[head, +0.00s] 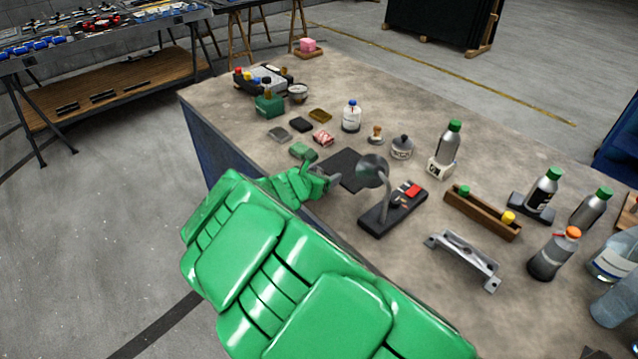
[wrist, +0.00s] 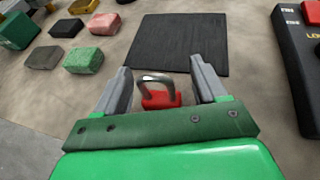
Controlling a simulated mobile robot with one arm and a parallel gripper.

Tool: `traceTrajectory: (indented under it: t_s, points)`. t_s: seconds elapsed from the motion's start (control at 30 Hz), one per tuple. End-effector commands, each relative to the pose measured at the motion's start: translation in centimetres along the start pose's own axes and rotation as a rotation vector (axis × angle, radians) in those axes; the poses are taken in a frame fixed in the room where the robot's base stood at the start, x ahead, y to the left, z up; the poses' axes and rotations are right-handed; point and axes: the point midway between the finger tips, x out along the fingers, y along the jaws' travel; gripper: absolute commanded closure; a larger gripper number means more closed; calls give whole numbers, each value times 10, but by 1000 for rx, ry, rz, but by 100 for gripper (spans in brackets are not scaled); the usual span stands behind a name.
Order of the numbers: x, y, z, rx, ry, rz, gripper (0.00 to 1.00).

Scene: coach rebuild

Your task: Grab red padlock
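The red padlock (wrist: 162,99) shows in the wrist view with its dark grey shackle toward the far side. It lies between the two grey fingers of my gripper (wrist: 160,66), close to the green palm edge, with gaps on both sides. The fingers are spread apart and do not touch it. The lower part of the padlock is hidden behind the palm. In the head view my gripper (head: 332,182) is low over the table's near edge, and I cannot make out the padlock there.
A black mat (wrist: 180,42) lies just beyond the fingers. A black board with a red part (wrist: 303,60) is to the right, and it also shows in the head view (head: 377,220) beside a round-headed stand (head: 372,170). Several small blocks (wrist: 84,60) lie to the left.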

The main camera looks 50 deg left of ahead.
Motion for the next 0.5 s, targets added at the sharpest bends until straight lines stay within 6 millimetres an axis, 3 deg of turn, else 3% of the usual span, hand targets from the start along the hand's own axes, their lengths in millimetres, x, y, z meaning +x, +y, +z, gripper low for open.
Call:
traceTrajectory:
  t_s: [0.03,0.33,0.5]
  points:
    - [0,0,0,0,0,0,37]
    - [0,0,0,0,0,0,82]
    - [0,0,0,0,0,0,83]
